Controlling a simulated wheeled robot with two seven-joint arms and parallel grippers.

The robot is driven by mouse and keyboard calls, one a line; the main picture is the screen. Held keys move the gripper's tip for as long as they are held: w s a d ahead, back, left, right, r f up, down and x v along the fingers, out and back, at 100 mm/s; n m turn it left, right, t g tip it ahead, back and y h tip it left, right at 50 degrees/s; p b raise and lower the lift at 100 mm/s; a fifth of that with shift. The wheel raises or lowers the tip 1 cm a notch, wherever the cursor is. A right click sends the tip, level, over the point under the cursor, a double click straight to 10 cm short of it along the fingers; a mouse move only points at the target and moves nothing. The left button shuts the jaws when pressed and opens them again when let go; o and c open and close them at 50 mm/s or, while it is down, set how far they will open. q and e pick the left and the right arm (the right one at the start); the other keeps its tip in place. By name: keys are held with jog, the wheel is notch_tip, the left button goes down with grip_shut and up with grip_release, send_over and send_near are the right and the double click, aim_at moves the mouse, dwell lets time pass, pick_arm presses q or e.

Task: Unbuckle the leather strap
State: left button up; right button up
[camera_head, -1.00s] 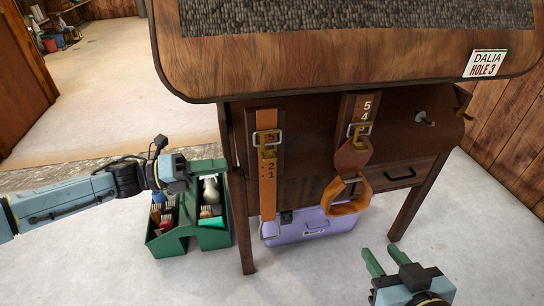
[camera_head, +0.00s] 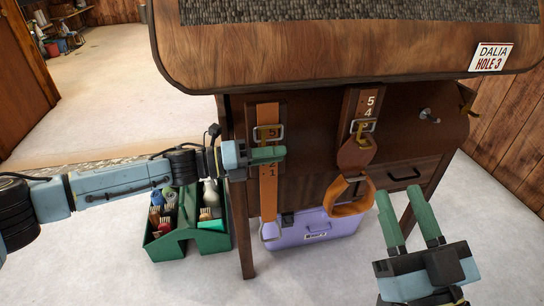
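An orange-brown leather strap (camera_head: 268,200) hangs down the left front of the wooden cabinet, with a metal buckle (camera_head: 281,131) near its top. My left gripper (camera_head: 285,153) is at this strap, just below the buckle. Its green fingers cover part of the strap's numbers. I cannot tell whether they touch or grip it. A second strap (camera_head: 356,155) hangs to the right, marked 5 and 4, with its own buckle (camera_head: 372,125) and a looped lower end (camera_head: 348,209). My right gripper (camera_head: 400,193) is open and empty, in front of the cabinet's right side.
A sign (camera_head: 491,57) reading "DALIA HOLE 3" is on the cabinet top's edge. A green tote (camera_head: 205,243) with brushes and bottles stands on the floor at left. A lilac case (camera_head: 312,231) lies under the cabinet. A metal hook (camera_head: 428,115) and drawer handle (camera_head: 404,174) stick out at right.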

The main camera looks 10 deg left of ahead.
pick_arm(q)
jog(key=shift+d, duration=0.1)
jog(key=shift+c, duration=0.4)
grip_shut()
